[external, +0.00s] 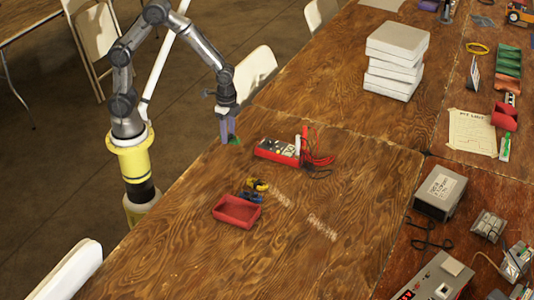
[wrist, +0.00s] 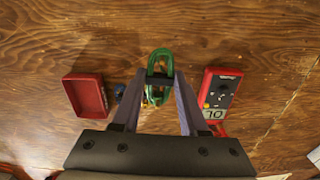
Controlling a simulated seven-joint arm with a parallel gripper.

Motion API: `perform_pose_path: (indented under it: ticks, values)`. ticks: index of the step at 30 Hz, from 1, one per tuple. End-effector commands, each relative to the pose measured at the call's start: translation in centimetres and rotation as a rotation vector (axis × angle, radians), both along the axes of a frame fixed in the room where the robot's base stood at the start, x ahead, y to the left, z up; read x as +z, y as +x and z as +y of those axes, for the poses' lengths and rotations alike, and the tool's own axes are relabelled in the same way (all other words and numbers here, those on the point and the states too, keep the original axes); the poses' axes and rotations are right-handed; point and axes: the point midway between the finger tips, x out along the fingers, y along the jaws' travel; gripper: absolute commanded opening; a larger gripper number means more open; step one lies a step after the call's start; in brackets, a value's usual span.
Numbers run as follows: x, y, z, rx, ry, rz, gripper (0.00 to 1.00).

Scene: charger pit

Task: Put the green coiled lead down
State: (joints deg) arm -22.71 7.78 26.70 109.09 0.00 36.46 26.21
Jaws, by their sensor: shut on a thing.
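The green coiled lead (wrist: 160,64) is a loop with a dark band across it, held between the fingers of my gripper (wrist: 159,84) in the wrist view. In the external view my gripper (external: 229,128) points down near the table's left edge, with a bit of the green lead (external: 234,140) at its tips. The lead is close over the wooden table (external: 215,170). I cannot tell whether it touches the wood. Part of the lead is hidden by the fingers in the external view.
An empty-looking red tray (external: 237,211) and a yellow and blue bundle (external: 255,188) lie nearer the camera. White stacked boxes (external: 396,55) stand farther back. Bare wood lies between.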

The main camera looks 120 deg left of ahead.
Motion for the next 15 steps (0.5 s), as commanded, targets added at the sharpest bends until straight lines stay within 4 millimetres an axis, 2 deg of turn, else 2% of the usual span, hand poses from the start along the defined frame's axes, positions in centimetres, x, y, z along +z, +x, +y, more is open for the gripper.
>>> perform_pose_path:
  ticks: [7,11,15]
  values:
    - [0.1,-0.8,-0.7,0.171,-0.003,0.013,0.00]
    - [0.4,-0.7,-3.9,0.244,-0.002,0.019,0.00]
    - [0.9,-0.7,-8.1,0.257,0.001,0.020,0.00]
